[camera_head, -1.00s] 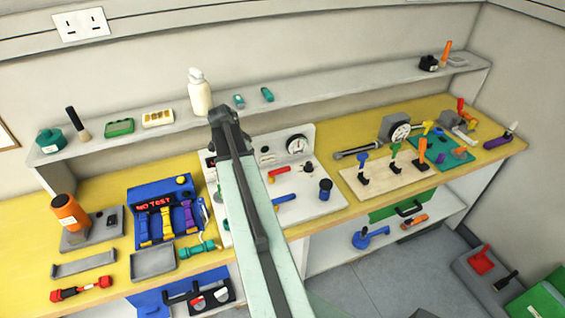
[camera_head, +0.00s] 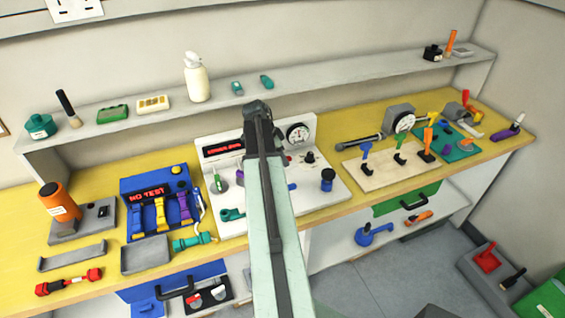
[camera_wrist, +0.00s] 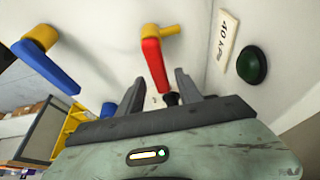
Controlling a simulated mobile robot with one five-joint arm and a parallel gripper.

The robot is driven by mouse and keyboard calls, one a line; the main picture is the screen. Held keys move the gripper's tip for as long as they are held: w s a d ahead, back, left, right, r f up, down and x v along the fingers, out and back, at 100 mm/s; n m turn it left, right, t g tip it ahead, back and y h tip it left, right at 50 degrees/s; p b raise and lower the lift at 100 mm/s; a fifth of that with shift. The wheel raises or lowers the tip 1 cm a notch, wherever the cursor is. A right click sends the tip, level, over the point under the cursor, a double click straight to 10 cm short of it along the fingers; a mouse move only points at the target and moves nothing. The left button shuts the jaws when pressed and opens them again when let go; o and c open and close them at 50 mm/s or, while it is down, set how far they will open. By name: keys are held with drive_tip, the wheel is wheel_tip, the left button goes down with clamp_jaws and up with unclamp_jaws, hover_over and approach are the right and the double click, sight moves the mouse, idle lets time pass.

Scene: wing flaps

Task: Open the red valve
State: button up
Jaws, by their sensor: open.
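The red valve handle (camera_wrist: 155,66) is a red lever with a yellow end. In the wrist view it appears between the two fingers of my open gripper (camera_wrist: 158,76). I cannot tell whether the fingers touch it. A blue lever (camera_wrist: 45,65) with a yellow end is to the left, and a round green knob (camera_wrist: 252,64) is to the right. In the head view the end of my arm (camera_head: 258,108) is over the white panel (camera_head: 318,200). My arm hides the red handle there and most of the blue one (camera_head: 292,187).
The panel carries a gauge (camera_head: 298,132), a red display (camera_head: 223,149) and a dark blue knob (camera_head: 327,179). A blue "NO TEST" box (camera_head: 150,191) stands to its left. A board with levers (camera_head: 385,172) is to its right. A white bottle (camera_head: 196,77) stands on the shelf behind.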

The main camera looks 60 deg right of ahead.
clamp_jaws()
idle(1.4)
